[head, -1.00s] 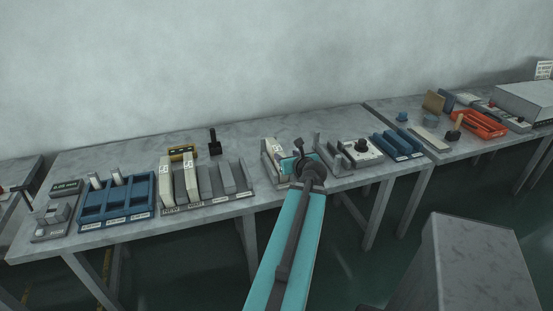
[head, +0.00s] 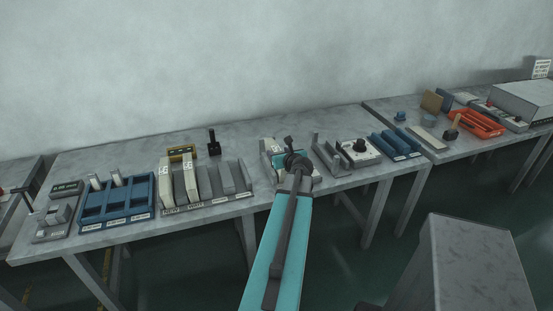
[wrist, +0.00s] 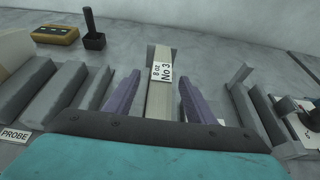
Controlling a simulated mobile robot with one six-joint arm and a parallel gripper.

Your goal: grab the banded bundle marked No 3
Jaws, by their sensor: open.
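The banded bundle marked No 3 (wrist: 160,88) is a pale, long block with a white label reading "8 oz No 3". In the wrist view it stands between the two purple fingers of my gripper (wrist: 155,92), with a gap on each side. My gripper is open and nothing is gripped. In the head view my gripper is hidden behind my teal arm, and the bundle (head: 268,146) shows only partly beside the arm's end. The bundle's near end is hidden by my gripper's body in the wrist view.
A grey slotted rack (head: 225,180) with two pale bundles stands left, beside a blue bin tray (head: 117,200). A grey fixture (head: 330,155) and a white box with a black knob (head: 359,150) stand right.

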